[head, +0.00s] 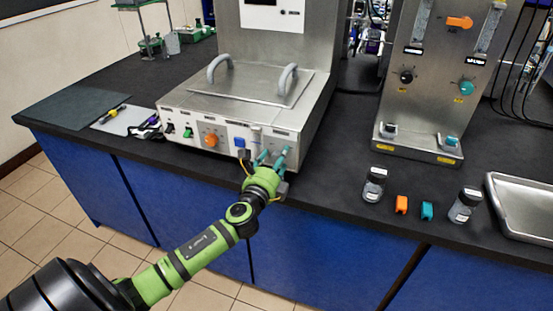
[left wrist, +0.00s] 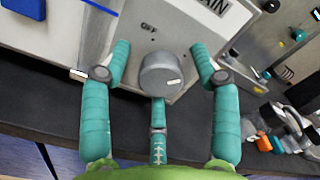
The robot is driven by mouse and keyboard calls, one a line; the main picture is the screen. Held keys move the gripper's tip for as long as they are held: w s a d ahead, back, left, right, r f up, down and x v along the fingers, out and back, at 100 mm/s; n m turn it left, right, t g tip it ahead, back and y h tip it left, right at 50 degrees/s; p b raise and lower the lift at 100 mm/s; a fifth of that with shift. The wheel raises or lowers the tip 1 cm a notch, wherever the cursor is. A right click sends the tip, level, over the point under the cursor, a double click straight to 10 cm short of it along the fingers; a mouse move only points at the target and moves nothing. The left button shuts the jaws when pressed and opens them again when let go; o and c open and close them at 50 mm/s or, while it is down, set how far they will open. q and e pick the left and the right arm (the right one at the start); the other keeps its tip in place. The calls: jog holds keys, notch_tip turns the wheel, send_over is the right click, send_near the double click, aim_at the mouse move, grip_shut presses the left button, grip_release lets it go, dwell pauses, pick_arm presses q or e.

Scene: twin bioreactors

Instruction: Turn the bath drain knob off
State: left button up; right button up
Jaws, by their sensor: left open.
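The bath (head: 215,108) is a steel box with a lidded top and a front panel of controls. In the left wrist view, the grey round drain knob (left wrist: 163,74) sits on a pale panel. My left gripper (head: 273,155) is at the right end of the bath's front panel and hides most of the knob there. In the left wrist view its teal fingers (left wrist: 162,56) are open, spread around the knob with gaps at the sides. My right gripper is not in view.
Jars (head: 374,184), orange and teal clips (head: 427,210), and a metal tray (head: 530,205) are on the right. Dark bench top lies clear just right of the bath.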

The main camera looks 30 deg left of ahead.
pick_arm(q)
jog(key=shift+c, duration=0.4)
jog(key=c, duration=1.1)
jog(key=shift+o, duration=0.2)
jog(key=shift+n, duration=0.3)
jog(key=n, duration=0.3)
jog(key=shift+n+b, duration=0.4)
jog(key=n, duration=0.4)
jog(key=shift+n, duration=0.3)
jog(key=n, duration=0.4)
jog(key=shift+r+p, duration=0.1)
jog(key=shift+p, duration=0.3)
jog(key=shift+n+p, duration=0.6)
jog(key=shift+n, duration=1.8)
